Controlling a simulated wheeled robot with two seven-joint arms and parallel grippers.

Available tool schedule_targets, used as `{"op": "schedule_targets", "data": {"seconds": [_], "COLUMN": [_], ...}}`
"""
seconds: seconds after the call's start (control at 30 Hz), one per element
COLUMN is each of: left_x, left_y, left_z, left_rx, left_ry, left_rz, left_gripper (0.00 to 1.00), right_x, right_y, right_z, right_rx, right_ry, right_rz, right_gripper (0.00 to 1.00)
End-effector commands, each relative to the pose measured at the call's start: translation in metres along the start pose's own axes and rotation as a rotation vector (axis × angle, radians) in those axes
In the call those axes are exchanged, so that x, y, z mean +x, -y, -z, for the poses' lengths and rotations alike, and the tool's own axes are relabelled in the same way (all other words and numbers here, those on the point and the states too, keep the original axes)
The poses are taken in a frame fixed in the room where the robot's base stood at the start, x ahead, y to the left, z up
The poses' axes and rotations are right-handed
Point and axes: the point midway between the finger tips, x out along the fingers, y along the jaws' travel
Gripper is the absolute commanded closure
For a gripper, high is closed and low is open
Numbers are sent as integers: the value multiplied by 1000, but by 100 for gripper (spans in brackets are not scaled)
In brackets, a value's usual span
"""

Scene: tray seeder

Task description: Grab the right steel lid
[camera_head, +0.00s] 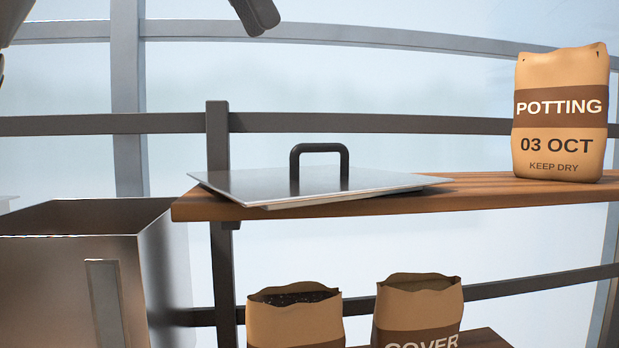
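A flat steel lid (240,187) with a black arched handle (320,150) lies on the left end of a wooden shelf. A second thin plate edge (405,188) shows at its right and front, tilted against it; I cannot tell whether this is a separate lid. Only one handle shows. A dark grey part of my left gripper (256,14) shows at the top edge, above and left of the lid and clear of it. Most of that gripper is cut off, so its opening is hidden. My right gripper is not in view.
An open steel bin (160,250) stands at the lower left, beside the wooden shelf (480,192). A potting bag (560,115) stands at the shelf's right. Two open bags, one dark-filled (293,325) and one cover bag (418,310), stand below. Space above the handle is clear.

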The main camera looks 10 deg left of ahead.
Motion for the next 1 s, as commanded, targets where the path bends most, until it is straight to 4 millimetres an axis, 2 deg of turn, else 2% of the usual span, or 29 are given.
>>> {"op": "schedule_targets", "data": {"seconds": [0.2,0.7,0.83,1.0], "left_x": [26,102,114,119], "left_y": [0,-1,0,0], "left_z": [1,0,0,1], "left_rx": [2,1,0,-1], "left_ry": [-1,-2,0,1], "left_rz": [3,1,1,1], "left_gripper": [67,67,67,67], "right_x": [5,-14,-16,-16], "right_y": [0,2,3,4], "right_z": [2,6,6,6], "right_rx": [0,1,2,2], "right_ry": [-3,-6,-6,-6], "right_rz": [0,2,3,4], "right_gripper": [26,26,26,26]}}
